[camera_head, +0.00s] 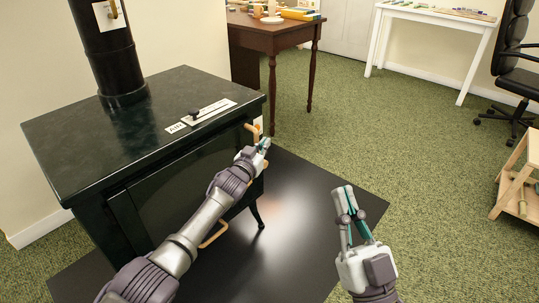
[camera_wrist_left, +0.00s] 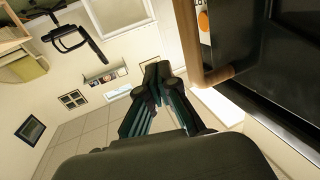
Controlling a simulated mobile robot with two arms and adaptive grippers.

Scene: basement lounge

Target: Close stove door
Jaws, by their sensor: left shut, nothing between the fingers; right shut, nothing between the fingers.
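The dark green stove (camera_head: 130,115) stands at the left in the head view. Its dark door (camera_head: 185,180) is on the front, partly hidden behind my left arm; I cannot tell whether it sits fully flush. A wooden handle (camera_head: 252,129) shows at the stove's front right corner. My left gripper (camera_head: 264,144) is shut and empty, right beside this handle. In the left wrist view, the shut fingers (camera_wrist_left: 157,75) are left of a wooden bar (camera_wrist_left: 205,72) on the dark stove, not around it. My right gripper (camera_head: 343,191) is shut and empty, right of the stove over the floor.
A black stovepipe (camera_head: 108,55) rises from the stove top. A black floor plate (camera_head: 300,200) lies under the stove. A brown table (camera_head: 270,38), a white table (camera_head: 440,18), an office chair (camera_head: 515,60) and a wooden shelf (camera_head: 520,175) stand farther off. Green carpet between is clear.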

